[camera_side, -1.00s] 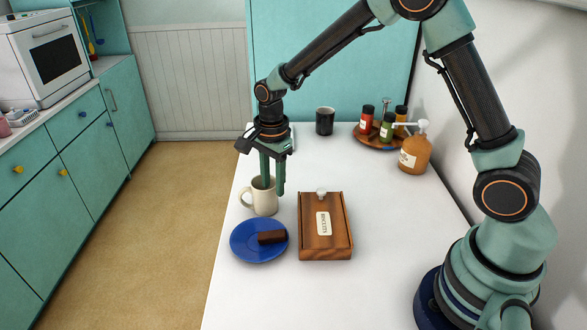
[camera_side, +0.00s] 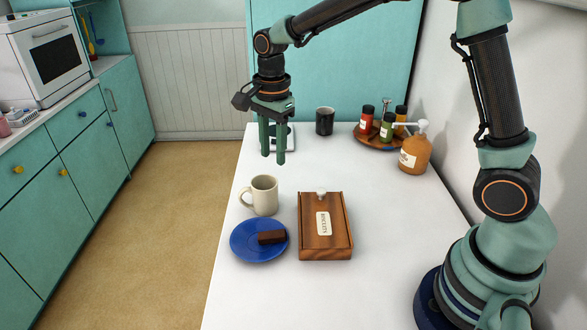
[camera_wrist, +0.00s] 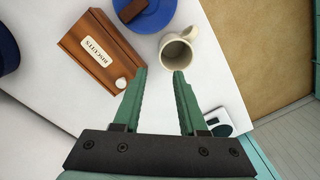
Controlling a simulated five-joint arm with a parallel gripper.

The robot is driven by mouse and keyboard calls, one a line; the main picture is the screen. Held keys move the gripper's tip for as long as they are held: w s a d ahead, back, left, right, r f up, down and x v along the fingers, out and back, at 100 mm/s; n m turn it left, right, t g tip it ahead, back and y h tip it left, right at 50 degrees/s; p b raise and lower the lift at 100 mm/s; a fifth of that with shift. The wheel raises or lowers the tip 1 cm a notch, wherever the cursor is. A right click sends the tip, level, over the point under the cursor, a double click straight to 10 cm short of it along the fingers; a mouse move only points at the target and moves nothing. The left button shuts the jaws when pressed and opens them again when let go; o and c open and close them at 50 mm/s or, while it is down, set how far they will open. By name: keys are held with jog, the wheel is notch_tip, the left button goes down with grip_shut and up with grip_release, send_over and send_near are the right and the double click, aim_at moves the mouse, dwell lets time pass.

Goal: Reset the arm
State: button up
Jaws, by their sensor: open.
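My gripper (camera_side: 272,159) is open and empty, pointing down in the air above the white table. In the side view its fingers are above and behind the cream mug (camera_side: 263,195), apart from it. In the wrist view the gripper (camera_wrist: 160,72) shows two spread green fingers with nothing between them, and the mug (camera_wrist: 178,50) lies beyond their tips. The mug stands upright, its inside visible and apparently empty.
A blue plate (camera_side: 250,251) holds a brown bar (camera_side: 271,237). A wooden biscuit box (camera_side: 338,239) sits beside it. A black cup (camera_side: 324,121), an amber pump bottle (camera_side: 415,153) and a round tray (camera_side: 367,142) with several bottles stand farther back. A white scale-like device (camera_wrist: 218,121) is partly hidden.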

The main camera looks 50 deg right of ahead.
jog(key=s+d+r+n+t, duration=0.2)
jog(key=s+r+n, duration=0.2)
jog(key=s+n, duration=0.3)
jog(key=s+d+r+n+t, duration=0.2)
jog(key=s+r+n, duration=0.3)
jog(key=s+n, duration=0.3)
jog(key=shift+s+d+n+t, duration=0.2)
jog(key=shift+d+n+t, duration=0.3)
jog(key=shift+n, duration=0.6)
jog(key=shift+a, duration=0.1)
